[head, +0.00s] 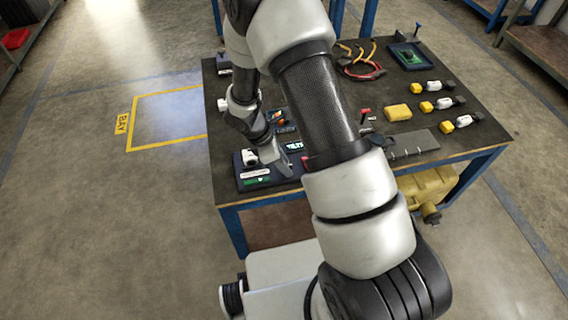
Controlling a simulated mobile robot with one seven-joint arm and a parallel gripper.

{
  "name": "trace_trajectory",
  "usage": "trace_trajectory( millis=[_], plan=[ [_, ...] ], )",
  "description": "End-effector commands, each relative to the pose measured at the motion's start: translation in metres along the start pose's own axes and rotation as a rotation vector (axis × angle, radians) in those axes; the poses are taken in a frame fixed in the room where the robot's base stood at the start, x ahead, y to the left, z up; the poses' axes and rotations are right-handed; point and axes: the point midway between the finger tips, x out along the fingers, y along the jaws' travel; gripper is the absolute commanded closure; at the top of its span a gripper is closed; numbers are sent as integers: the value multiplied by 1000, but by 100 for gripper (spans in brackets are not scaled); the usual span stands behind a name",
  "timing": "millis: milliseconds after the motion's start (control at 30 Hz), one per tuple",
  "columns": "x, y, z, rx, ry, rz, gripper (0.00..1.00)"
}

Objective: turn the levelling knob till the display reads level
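A dark blue panel (286,184) lies at the near left corner of the workbench, with a white label and a green label on its front part. A small display (295,147) at its back right shows light blue letters that seem to read "TILT". A small white and dark rounded part (250,157) stands at the panel's left; I cannot tell whether it is the levelling knob. My gripper (271,160) points down over the panel, just right of this part. Its fingertips are small and partly merge with the panel, so opening and contact are unclear.
The workbench (452,146) holds yellow-and-white bottles (426,87), a yellow block (397,112), a grey plate (412,143), red and orange cables (358,62) and a board in a tray (409,56). My arm hides the bench's middle. A yellow-marked floor bay (130,128) lies left.

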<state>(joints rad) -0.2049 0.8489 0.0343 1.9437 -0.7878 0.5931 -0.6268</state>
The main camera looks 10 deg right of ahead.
Motion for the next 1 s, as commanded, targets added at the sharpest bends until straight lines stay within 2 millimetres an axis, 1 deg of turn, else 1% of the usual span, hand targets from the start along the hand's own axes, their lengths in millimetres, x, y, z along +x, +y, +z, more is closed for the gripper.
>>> trace_trajectory(
  millis=[167, 200, 333, 667, 867, 1000],
  plan=[
    [0, 0, 0, 0, 0, 0, 72],
    [0, 0, 0, 0, 0, 0, 79],
    [0, 0, 0, 0, 0, 0, 100],
    [-1, 0, 0, 26, 0, -11, 100],
    [-1, 2, 1, 115, -1, -47, 100],
    [-1, 2, 1, 207, -1, -86, 100]
  ],
)
